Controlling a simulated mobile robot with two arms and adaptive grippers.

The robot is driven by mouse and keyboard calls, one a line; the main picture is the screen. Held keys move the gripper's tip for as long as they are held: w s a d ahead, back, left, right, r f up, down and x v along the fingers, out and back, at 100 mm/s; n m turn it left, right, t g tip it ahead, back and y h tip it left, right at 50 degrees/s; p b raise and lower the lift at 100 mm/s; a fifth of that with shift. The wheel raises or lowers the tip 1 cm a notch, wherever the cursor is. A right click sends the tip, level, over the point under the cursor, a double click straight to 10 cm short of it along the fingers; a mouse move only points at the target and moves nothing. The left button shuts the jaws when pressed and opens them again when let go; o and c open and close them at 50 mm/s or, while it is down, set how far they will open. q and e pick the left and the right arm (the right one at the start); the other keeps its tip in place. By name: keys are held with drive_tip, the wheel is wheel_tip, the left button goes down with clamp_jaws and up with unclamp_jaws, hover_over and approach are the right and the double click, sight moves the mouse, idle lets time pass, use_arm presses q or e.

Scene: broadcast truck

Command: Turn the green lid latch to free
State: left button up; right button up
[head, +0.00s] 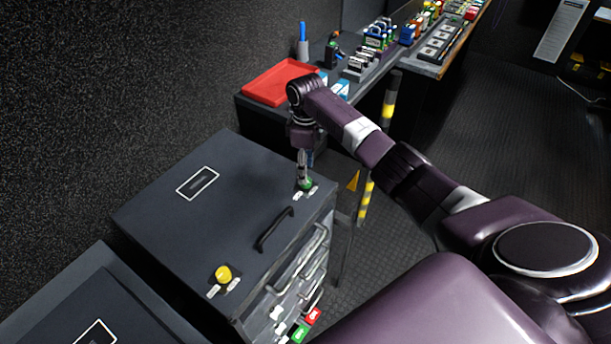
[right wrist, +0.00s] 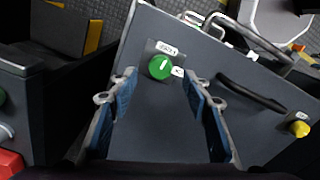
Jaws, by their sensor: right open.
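The green lid latch (right wrist: 160,67) is a round knob with a white pointer line on the dark case lid (right wrist: 150,115). White labels sit beside it. In the head view the latch (head: 305,184) is near the lid's far corner, partly hidden by my right gripper (head: 304,172). In the right wrist view my right gripper (right wrist: 160,87) is open, with its two blue-padded fingers spread to either side of the latch and nothing between them. I cannot tell how high the fingertips are above the lid. My left gripper is not in view.
A yellow knob (head: 223,274) and a black handle (head: 274,229) are on the same lid. A red tray (head: 281,82) lies on the bench behind, with several small items to its right. Metal handles run down the case's front. Open floor (head: 385,255) lies to the right.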

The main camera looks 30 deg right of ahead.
wheel_tip(320, 180, up, 8)
drive_tip(key=shift+f, duration=0.15)
idle(0.6)
